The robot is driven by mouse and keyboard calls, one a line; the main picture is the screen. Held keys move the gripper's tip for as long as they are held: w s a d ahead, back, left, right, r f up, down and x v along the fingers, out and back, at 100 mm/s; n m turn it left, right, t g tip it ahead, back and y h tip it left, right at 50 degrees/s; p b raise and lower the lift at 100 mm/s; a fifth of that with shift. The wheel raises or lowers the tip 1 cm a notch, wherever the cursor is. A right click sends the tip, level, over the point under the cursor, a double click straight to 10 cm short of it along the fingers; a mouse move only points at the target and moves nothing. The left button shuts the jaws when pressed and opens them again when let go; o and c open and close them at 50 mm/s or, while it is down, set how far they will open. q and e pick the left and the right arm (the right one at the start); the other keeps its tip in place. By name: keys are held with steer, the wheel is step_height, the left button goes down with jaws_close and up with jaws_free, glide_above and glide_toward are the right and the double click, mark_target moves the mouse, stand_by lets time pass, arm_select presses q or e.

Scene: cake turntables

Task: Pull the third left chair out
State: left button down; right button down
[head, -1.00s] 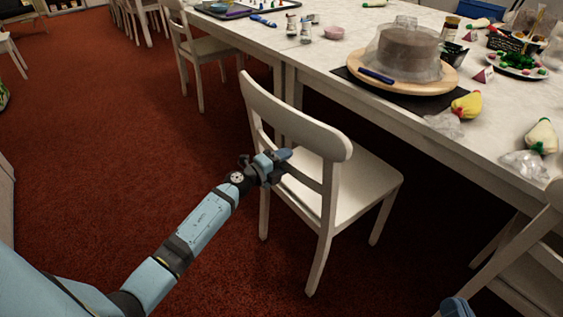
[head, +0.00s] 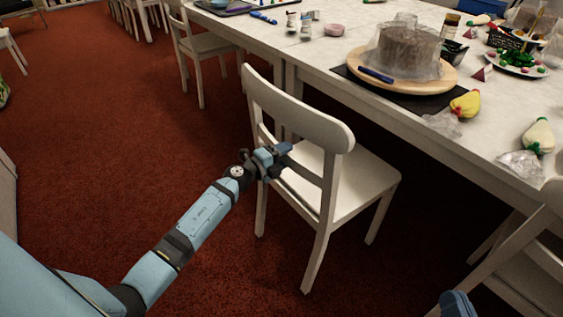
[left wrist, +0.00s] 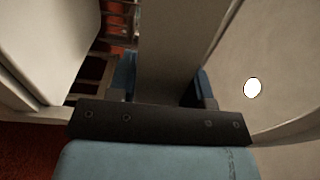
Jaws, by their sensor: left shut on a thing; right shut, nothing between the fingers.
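The white wooden chair (head: 345,187) stands at the near side of the long white table (head: 340,62), with its backrest toward me and part of its seat under the tabletop edge. My left gripper (head: 283,155) is at the middle slat of the backrest and shut on it. In the left wrist view the pale slat (left wrist: 168,60) runs between the blue fingers. My right gripper (head: 457,304) shows only as a blue tip at the bottom edge; it is shut and empty, apart from any chair.
Another white chair (head: 535,258) stands close on the right. A further chair (head: 205,55) stands at the table on the left. A cake on a turntable (head: 403,85) and several decorating items are on the table. The red carpet (head: 110,150) is clear behind and left of the chair.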

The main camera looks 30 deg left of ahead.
arm_select(q)
steer(key=shift+a+f+b, duration=0.1)
steer(key=shift+f+b, duration=0.3)
steer(key=shift+b, duration=0.4)
steer(key=shift+f, duration=0.35)
steer(key=c, duration=0.9)
jaws_free()
steer(key=o, duration=0.4)
steer(key=shift+f, duration=0.15)
steer(key=p+v, duration=0.1)
steer(key=v, duration=1.1)
steer(key=shift+p, duration=0.4)
